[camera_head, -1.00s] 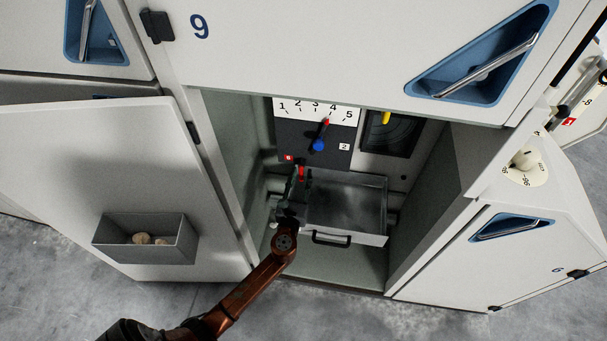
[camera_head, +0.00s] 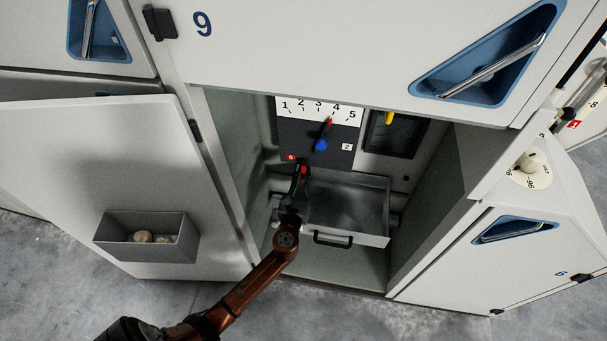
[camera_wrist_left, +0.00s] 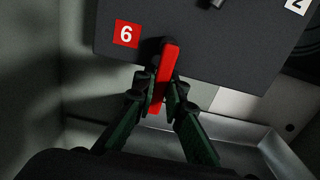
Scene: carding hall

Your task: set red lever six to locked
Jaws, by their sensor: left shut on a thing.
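Red lever six (camera_wrist_left: 168,66) fills the middle of the left wrist view, beside the red "6" label (camera_wrist_left: 126,34) on a dark panel (camera_wrist_left: 190,28). It points down and slightly left there. In the head view the lever (camera_head: 304,170) shows small, below the panel's lower edge. My left gripper (camera_wrist_left: 162,98) is shut on the lever, one finger on each side of its lower part. In the head view this gripper (camera_head: 297,190) reaches into the open cabinet. I see no "locked" marking. My right gripper is in neither view.
An open metal drawer (camera_head: 350,238) with a black handle juts out right of my gripper. A blue knob (camera_head: 321,145) with a red pointer sits above, under a 1-to-5 scale. The open cabinet door (camera_head: 80,180), with a bin (camera_head: 180,247), stands at left.

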